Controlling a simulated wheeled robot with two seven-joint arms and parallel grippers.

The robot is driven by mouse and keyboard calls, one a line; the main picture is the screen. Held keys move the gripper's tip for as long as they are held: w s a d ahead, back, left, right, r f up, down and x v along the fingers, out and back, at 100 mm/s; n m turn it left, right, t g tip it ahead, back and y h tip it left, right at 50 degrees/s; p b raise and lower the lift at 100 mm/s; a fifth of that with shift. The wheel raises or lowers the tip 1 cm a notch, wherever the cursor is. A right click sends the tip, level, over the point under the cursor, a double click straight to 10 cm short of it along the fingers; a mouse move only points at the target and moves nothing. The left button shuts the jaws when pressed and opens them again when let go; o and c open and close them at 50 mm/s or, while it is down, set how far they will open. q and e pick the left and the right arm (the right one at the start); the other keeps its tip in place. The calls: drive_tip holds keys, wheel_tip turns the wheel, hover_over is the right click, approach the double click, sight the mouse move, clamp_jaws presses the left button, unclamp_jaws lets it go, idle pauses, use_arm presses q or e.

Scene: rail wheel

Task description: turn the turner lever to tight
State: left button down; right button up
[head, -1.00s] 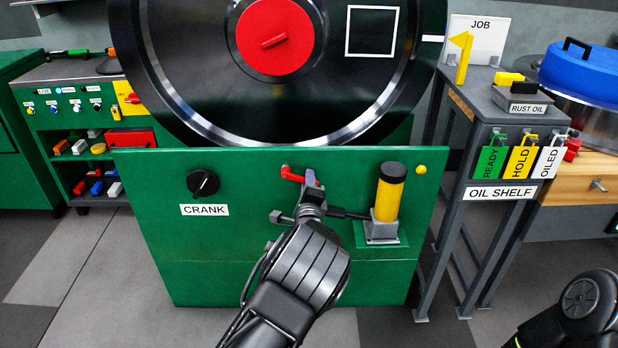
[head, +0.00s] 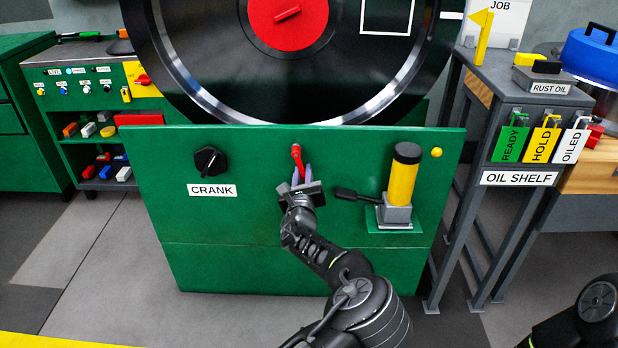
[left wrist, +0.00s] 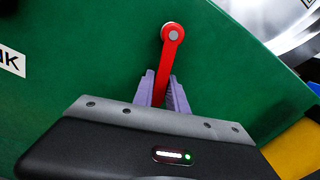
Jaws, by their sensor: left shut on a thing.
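The red lever (head: 297,160) is on the green front panel, right of the CRANK knob. No label shows beside it. It hangs down from its pivot. In the left wrist view the lever (left wrist: 170,58) runs down from a round grey pivot pin, leaning slightly left, into my left gripper (left wrist: 166,92). Its pale purple fingers lie on both sides of the lower end, shut on it. In the head view my left gripper (head: 302,178) is just below the pivot; the lever's lower end is hidden. My right gripper is out of view.
A black CRANK knob (head: 210,161) is to the left on the panel (head: 240,265). A yellow pump-like cylinder (head: 401,180) with a black handle stands close on the right. A large dark wheel (head: 215,60) is above. The oil shelf (head: 518,178) stands farther right.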

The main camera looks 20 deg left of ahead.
use_arm(q)
drive_tip(key=shift+s+a+f+m+b, duration=0.15)
drive_tip(key=shift+a+m+b, duration=0.35)
drive_tip(key=shift+m, duration=0.35)
drive_tip(key=shift+s+a+f+m+b, duration=0.1)
drive_tip(key=shift+a+m+b, duration=0.4)
drive_tip(key=shift+m, duration=0.35)
drive_tip(key=c, duration=1.3)
unclamp_jaws()
drive_tip(key=shift+c, duration=0.2)
drive_tip(key=shift+r, duration=0.1)
drive_tip(key=p+v, duration=0.1)
drive_tip(key=v, duration=0.6)
drive_tip(key=shift+s, duration=0.4)
drive_tip(key=shift+d+p, duration=0.1)
drive_tip(key=shift+p, duration=0.2)
